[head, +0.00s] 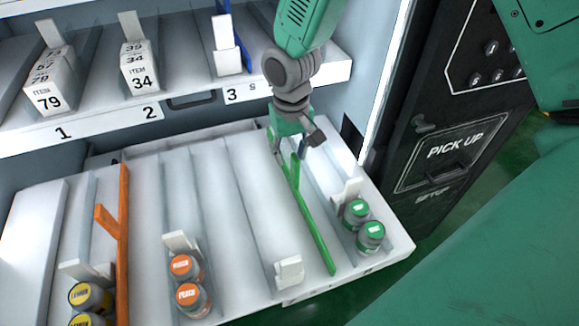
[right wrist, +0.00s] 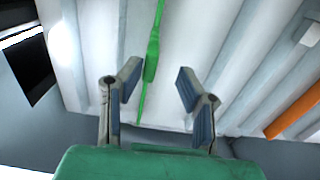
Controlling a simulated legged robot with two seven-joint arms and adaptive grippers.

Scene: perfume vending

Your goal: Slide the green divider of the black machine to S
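The green divider (head: 312,224) is a thin upright strip with a raised tab, standing lengthwise on the white lower shelf (head: 255,190) of the black machine (head: 440,130). My right gripper (head: 290,148) is over the rear part of the divider. In the right wrist view, the right gripper (right wrist: 159,78) is open, and the green divider (right wrist: 152,55) runs between its fingers, nearer the left finger. A small S mark (head: 252,88) shows beside the 3 on the upper shelf; marks on the lower front edge are too small to read. My left gripper is not in view.
Two green-capped jars (head: 364,228) stand right of the divider with a white pusher (head: 348,192). Another white pusher (head: 289,272) is left of it. Orange-capped jars (head: 187,283) and an orange divider (head: 123,240) are farther left. The upper shelf (head: 190,110) overhangs behind.

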